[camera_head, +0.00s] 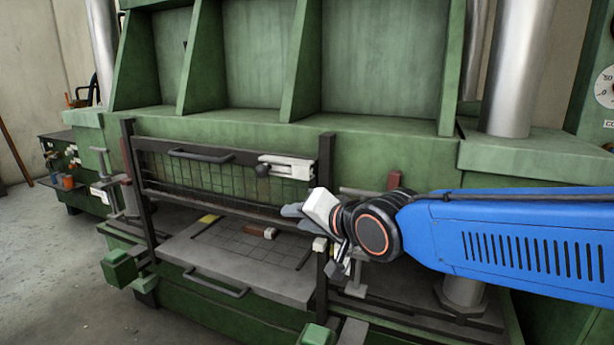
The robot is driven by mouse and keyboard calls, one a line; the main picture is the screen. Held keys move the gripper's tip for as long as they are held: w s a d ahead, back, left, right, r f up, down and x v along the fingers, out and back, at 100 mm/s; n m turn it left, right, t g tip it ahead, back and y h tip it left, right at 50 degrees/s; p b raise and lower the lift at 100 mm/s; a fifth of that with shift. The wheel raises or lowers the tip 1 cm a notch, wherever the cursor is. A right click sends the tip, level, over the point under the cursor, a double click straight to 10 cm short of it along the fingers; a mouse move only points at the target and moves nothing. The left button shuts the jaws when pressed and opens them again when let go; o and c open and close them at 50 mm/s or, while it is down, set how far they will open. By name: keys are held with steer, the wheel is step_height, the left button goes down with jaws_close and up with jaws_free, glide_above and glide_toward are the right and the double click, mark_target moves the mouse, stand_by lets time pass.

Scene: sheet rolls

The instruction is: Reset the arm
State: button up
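My arm reaches in from the right edge in the head camera view, with a blue link and a black wrist joint ringed in orange. My gripper (294,213) is at its left end, in front of the right post of a mesh guard on a green machine. Its grey fingers point left, but they are small and overlap the white wrist block, so I cannot tell whether they are open or shut. I see no held thing clearly.
The mesh guard (222,181) stands raised between dark posts. Below it, a grey tray (190,252) with a handle sticks out, with a small brown-and-white piece (262,233) on it. A silver column (517,70) rises at right. Bare floor (60,280) lies at left.

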steer(key=s+d+f+n+g+h, duration=0.1)
steer(key=s+d+f, duration=0.4)
steer(key=d, duration=0.5)
steer(key=s+d+f+n+g+h, duration=0.1)
steer(key=s+d+f+g+h, duration=0.2)
steer(key=s+d+f, duration=0.3)
steer(key=s+d+f+n+g+h, duration=0.1)
steer(key=s+d+f+g+h, duration=0.1)
steer(key=s+d+f, duration=0.3)
steer(key=s+d+h, duration=0.1)
steer(key=s+d, duration=0.3)
steer(key=d, duration=0.7)
steer(key=shift+s+f+h, duration=0.2)
steer(key=shift+s+h, duration=0.1)
steer(key=shift+s, duration=0.05)
steer(key=shift+o, duration=0.3)
